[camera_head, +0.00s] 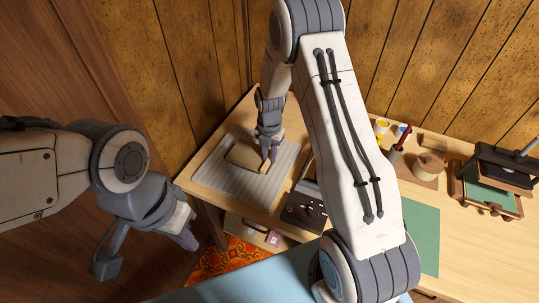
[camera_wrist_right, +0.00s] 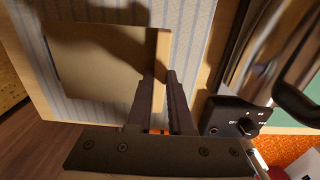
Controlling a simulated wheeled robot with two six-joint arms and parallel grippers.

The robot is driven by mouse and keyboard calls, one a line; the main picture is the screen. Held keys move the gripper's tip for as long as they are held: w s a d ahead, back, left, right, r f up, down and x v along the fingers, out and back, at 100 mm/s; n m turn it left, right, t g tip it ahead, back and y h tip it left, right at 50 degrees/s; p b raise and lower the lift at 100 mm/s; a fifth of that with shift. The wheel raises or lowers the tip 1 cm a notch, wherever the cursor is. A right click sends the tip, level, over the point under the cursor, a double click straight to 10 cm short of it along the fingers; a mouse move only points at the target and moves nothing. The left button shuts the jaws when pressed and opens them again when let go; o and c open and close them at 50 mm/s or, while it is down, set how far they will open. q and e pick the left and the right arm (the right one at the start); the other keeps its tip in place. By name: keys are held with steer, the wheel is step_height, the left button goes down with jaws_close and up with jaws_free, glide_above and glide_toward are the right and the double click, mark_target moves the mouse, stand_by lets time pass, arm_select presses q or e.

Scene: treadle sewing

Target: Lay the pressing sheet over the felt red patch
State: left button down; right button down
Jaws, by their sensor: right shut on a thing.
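The pressing sheet (camera_head: 246,156) is a tan sheet with a lighter wooden bar along one edge. It is over the striped pressing pad (camera_head: 217,178) at the table's left end, and also shows in the right wrist view (camera_wrist_right: 100,62). My right gripper (camera_head: 268,153) is shut on the sheet's wooden bar; its narrow fingers show in the wrist view (camera_wrist_right: 160,76). I cannot tell whether the sheet touches the pad. No red patch shows; anything beneath the sheet is hidden. My left gripper (camera_head: 186,238) hangs left of the table, away from the sheet; its finger gap is unclear.
A dark control box with a knob (camera_wrist_right: 238,118) stands beside the pad. A green mat (camera_head: 424,235), spools (camera_head: 382,127), a wooden pot (camera_head: 430,164) and a press (camera_head: 495,180) are farther right. A wood-panelled wall closes the back. My right arm hides the table's middle.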

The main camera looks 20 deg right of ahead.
steer(key=shift+f, duration=0.35)
steer(key=c, duration=0.7)
jaws_free()
steer(key=shift+c, duration=0.2)
steer(key=shift+r, duration=0.1)
step_height(320, 180, up, 10)
steer(key=b, duration=0.1)
steer(key=s+a+r+m, duration=0.8)
steer(key=s+a, duration=0.3)
steer(key=a, duration=0.1)
steer(key=s+a+r+m, duration=0.1)
steer(key=s+a+m, duration=0.1)
steer(key=s+m, duration=0.4)
steer(key=s+a+r+m+y, duration=0.1)
steer(key=s+m, duration=0.4)
steer(key=s, duration=0.7)
steer(key=shift+a+r+m, duration=0.2)
steer(key=shift+a+m, duration=0.2)
steer(key=shift+a, duration=0.1)
